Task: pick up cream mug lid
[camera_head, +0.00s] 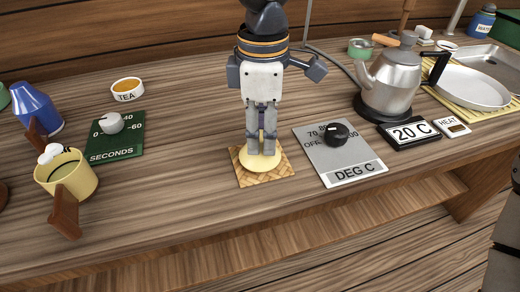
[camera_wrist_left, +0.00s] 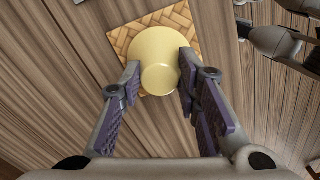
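The cream mug lid (camera_head: 262,163) lies on a woven square coaster (camera_head: 285,175) near the table's front edge, in the middle of the head view. In the left wrist view the round lid (camera_wrist_left: 152,42) and its raised knob (camera_wrist_left: 161,80) show from above. My left gripper (camera_head: 262,148) points straight down over the lid. Its fingers (camera_wrist_left: 160,72) stand on both sides of the knob and appear to touch it. The lid still rests on the coaster. The cream mug (camera_head: 75,178) with a brown handle stands at the left.
A grey DEG C dial panel (camera_head: 345,165) lies just right of the coaster. Behind it stand a metal kettle (camera_head: 393,75) and a 20 C display (camera_head: 410,133). A green SECONDS dial (camera_head: 118,140) and a TEA dish (camera_head: 127,90) are left. Bare wood separates them from the coaster.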

